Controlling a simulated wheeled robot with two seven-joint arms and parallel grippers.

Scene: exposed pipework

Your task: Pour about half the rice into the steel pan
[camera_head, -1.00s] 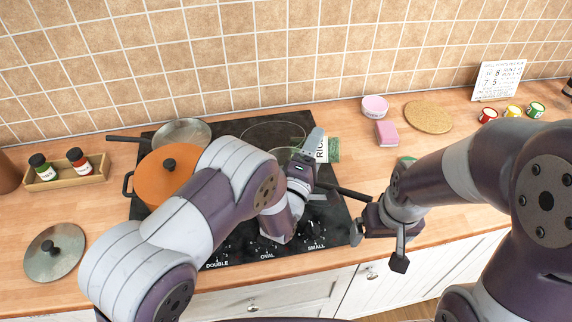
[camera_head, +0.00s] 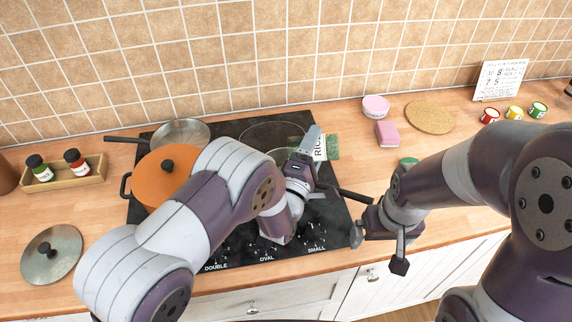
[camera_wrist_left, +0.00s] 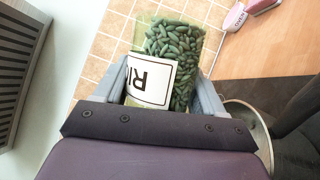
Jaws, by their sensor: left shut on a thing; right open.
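My left gripper (camera_head: 313,143) is shut on a clear rice jar (camera_head: 332,146) with a white label. The jar is tilted over, above the right part of the hob. In the left wrist view the jar (camera_wrist_left: 172,50) shows many dark green grains between the fingers. A pan with a black handle (camera_head: 345,191) sits below, mostly hidden by my left gripper; its metal rim (camera_wrist_left: 262,125) shows in the left wrist view. Another steel pan (camera_head: 180,132) is at the hob's back left. No falling grains can be made out. My right gripper (camera_head: 378,250) is open and empty by the counter's front edge.
An orange pot (camera_head: 160,182) stands at the hob's left. A green lid (camera_head: 408,161) lies near my right arm. A pink sponge (camera_head: 387,134), pink tub (camera_head: 375,107) and cork mat (camera_head: 429,117) are farther right. A spice rack (camera_head: 65,173) and glass lid (camera_head: 51,254) lie left.

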